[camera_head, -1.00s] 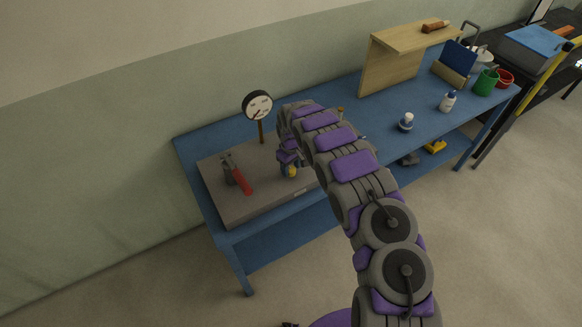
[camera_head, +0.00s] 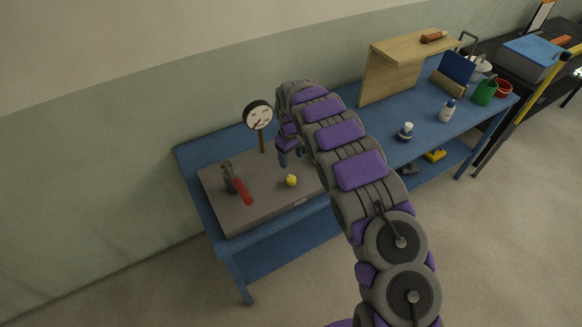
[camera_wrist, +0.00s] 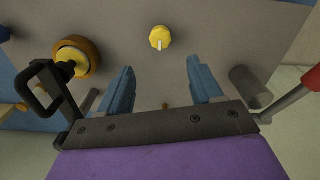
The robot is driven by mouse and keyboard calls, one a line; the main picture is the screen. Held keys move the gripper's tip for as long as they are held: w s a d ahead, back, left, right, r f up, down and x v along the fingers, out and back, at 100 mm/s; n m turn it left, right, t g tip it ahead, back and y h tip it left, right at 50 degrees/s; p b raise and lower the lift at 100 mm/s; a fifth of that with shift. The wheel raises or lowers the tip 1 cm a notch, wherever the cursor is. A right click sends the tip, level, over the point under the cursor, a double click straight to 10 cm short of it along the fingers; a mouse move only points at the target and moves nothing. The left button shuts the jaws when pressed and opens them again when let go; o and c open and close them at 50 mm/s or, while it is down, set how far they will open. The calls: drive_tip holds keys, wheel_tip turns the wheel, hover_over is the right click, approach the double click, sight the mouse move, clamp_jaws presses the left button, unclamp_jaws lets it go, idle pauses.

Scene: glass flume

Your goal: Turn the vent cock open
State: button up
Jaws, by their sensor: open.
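A small yellow knob (camera_head: 291,180), which I take to be the vent cock, stands on the grey panel (camera_head: 270,200) on the blue bench. In the wrist view the knob (camera_wrist: 159,37) has a pale bar pointing down the picture, towards my gripper. My gripper (camera_head: 291,160) is above and behind the knob, apart from it. In the wrist view my gripper (camera_wrist: 160,80) has its two blue fingers spread with nothing between them. The arm hides part of the panel's right side in the head view.
A red-handled lever (camera_head: 241,187) stands left on the panel and a round gauge (camera_head: 258,115) behind. The wrist view shows an orange-brown wheel (camera_wrist: 77,56) and a black loop handle (camera_wrist: 47,88) close at left. A bottle (camera_head: 406,131) stands right on the bench.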

wheel_tip(320, 180, up, 6)
drive_tip(key=shift+r, duration=0.1)
idle(0.6)
drive_tip(key=s+d+r+m+h+b, duration=0.1)
drive_tip(key=s+d+r+m+b, duration=0.15)
drive_tip(key=s+d+r, duration=0.5)
drive_tip(key=s+d+r+m+b, duration=0.1)
drive_tip(key=s+d+r+m, duration=0.3)
drive_tip(key=s+d, duration=0.55)
drive_tip(key=s+d+f+m+g+b, duration=0.1)
drive_tip(key=s+b, duration=0.1)
drive_tip(key=s, duration=1.4)
drive_tip(key=s+d+f+m+y+b, duration=0.1)
drive_tip(key=s+b, duration=0.1)
drive_tip(key=s, duration=1.5)
drive_tip(key=shift+f+m+g, duration=0.35)
drive_tip(key=shift+f+g, duration=0.05)
idle(1.5)
